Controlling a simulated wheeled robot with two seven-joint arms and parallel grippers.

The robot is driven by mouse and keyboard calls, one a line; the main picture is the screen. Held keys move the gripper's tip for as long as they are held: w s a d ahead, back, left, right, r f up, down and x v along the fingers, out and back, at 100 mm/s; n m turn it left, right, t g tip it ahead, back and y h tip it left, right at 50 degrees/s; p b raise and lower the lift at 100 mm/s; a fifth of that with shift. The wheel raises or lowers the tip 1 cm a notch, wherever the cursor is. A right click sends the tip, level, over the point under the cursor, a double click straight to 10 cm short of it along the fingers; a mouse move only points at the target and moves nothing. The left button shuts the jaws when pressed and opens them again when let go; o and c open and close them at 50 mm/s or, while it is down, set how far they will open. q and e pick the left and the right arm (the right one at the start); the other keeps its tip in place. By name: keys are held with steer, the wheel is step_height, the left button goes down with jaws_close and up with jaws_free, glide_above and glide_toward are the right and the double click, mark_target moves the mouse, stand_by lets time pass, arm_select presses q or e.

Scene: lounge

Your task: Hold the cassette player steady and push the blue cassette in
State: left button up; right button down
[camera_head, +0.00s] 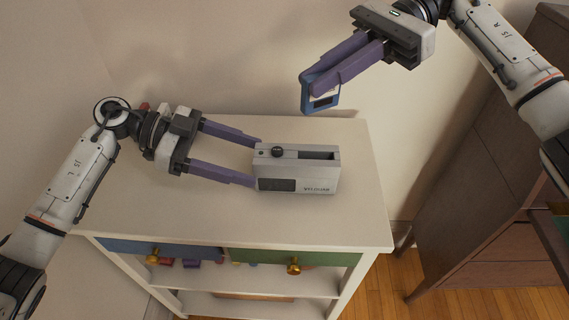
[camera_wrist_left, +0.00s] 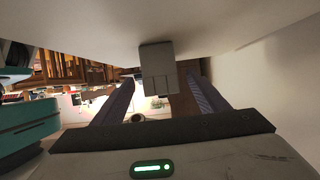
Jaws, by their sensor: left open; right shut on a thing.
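The grey cassette player (camera_head: 322,175) stands on the white cabinet top, with a dark slot in its top face and a round knob at the top left. Its end also shows in the left wrist view (camera_wrist_left: 158,72). My left gripper (camera_head: 254,164) is open, its two purple fingers reaching to the player's left end, one towards the back and one towards the front. The blue cassette (camera_head: 333,101) is in the air above and behind the player's right part. My right gripper (camera_head: 312,84) is shut on the cassette, which is tilted and partly hidden by the fingers.
The white cabinet (camera_head: 215,215) has a blue drawer (camera_head: 130,248) and a green drawer (camera_head: 325,259) with brass knobs. A wall stands close behind. A brown wooden cabinet (camera_head: 490,190) is at the right. The cabinet top in front of the player is clear.

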mark_target(285, 166)
arm_select(q)
steer(key=x, duration=0.2)
steer(key=r+x, duration=0.1)
steer(key=x, duration=0.4)
steer(key=shift+d+r, duration=0.15)
steer(key=shift+d, duration=0.25)
steer(key=shift+d+f, duration=0.3)
steer(key=shift+d, duration=0.3)
steer(key=shift+c, duration=0.4)
steer(key=c, duration=1.5)
steer(key=shift+o, duration=0.2)
arm_select(e)
steer(key=shift+w+d+f+m+t+y, duration=0.1)
steer(key=shift+w+f+m+t+y, duration=0.1)
steer(key=shift+f+m+t, duration=0.55)
steer(key=shift+w+f+m+t+y, duration=0.1)
steer(key=shift+w+f+m+t, duration=0.1)
steer(key=shift+f+m+t, duration=0.5)
steer(key=shift+s+d+f+m+t+y, duration=0.1)
steer(key=shift+f+m+t+y, duration=0.1)
steer(key=shift+m+t, duration=0.35)
steer(key=shift+f+m+t+y, duration=0.2)
steer(key=shift+m+t, duration=0.2)
steer(key=shift+t, duration=0.2)
steer(key=shift+s+f+m+t, duration=0.1)
steer(key=shift+s+m+t, duration=0.2)
steer(key=shift+m+t, duration=0.4)
